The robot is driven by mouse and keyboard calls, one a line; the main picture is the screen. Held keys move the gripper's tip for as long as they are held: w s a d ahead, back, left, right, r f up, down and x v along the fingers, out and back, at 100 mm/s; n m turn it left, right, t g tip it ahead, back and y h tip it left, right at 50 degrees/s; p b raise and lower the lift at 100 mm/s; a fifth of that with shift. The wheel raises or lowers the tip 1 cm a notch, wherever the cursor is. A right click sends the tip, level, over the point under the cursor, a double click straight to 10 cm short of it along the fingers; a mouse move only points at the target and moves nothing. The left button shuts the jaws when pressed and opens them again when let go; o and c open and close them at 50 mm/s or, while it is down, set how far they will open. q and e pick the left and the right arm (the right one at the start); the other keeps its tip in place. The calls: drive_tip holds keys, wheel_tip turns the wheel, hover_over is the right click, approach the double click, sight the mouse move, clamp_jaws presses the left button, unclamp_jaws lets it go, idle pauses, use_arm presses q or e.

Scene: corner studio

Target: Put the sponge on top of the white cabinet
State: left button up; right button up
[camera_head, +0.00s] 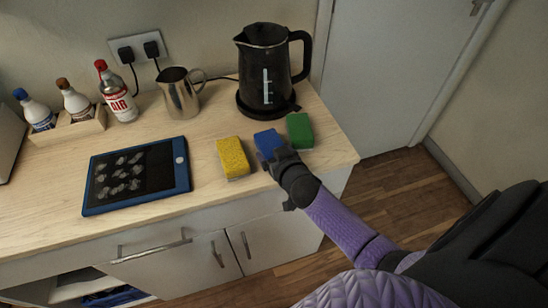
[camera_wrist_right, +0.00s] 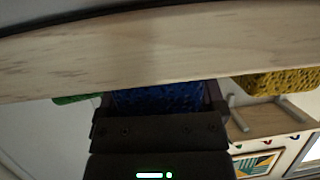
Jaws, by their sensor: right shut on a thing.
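Three sponges are in a row on the wooden worktop: a yellow sponge (camera_head: 233,157), a blue sponge (camera_head: 268,141) and a green sponge (camera_head: 299,130). My right gripper (camera_head: 278,156) is shut on the blue sponge, between the other two. In the right wrist view the blue sponge (camera_wrist_right: 158,98) sits between the fingers, close against the pale wood; I cannot tell whether it is lifted. White cabinet fronts (camera_head: 280,237) with handles are below the worktop; no separate white cabinet is clear. My left gripper is not in view.
Behind the sponges stand a black kettle (camera_head: 263,70) and a metal pitcher (camera_head: 179,96). A blue-framed tablet (camera_head: 137,174) lies to the left. A wooden box (camera_head: 67,130) with bottles and a red-capped bottle (camera_head: 117,92) are at the back left. Floor is free on the right.

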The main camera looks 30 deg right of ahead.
drive_tip(key=shift+f, duration=0.15)
drive_tip(key=o, duration=0.9)
drive_tip(key=shift+o, duration=0.2)
